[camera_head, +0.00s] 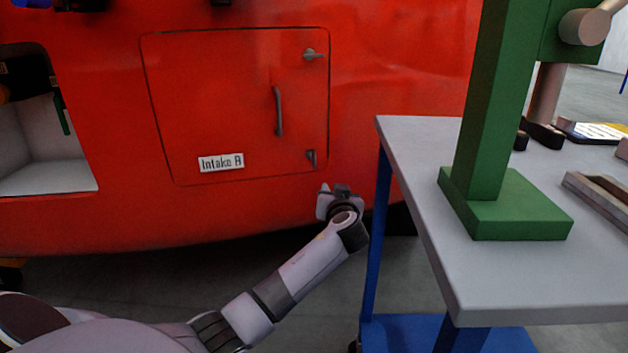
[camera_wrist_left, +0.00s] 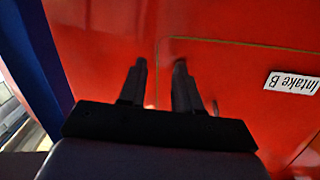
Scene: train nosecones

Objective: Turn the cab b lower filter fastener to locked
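The hatch labelled Intake B (camera_head: 230,110) is closed, set in the red nosecone. Its lower fastener (camera_head: 311,157) is a small grey latch at the lower right corner, its handle pointing roughly downward. The upper fastener (camera_head: 314,54) has its handle roughly level. My left gripper (camera_head: 338,190) is just below and right of the lower fastener, apart from it in the head view. In the left wrist view, its two dark fingers (camera_wrist_left: 160,72) stand apart with red surface between them, near the hatch seam. My right gripper is out of view.
A grey-topped cart (camera_head: 430,220) with blue legs stands close on the right of my left gripper. A green stand (camera_head: 505,205) is on it. A curved handle (camera_head: 278,111) sticks out from the hatch. An open recess (camera_head: 45,170) is at the left.

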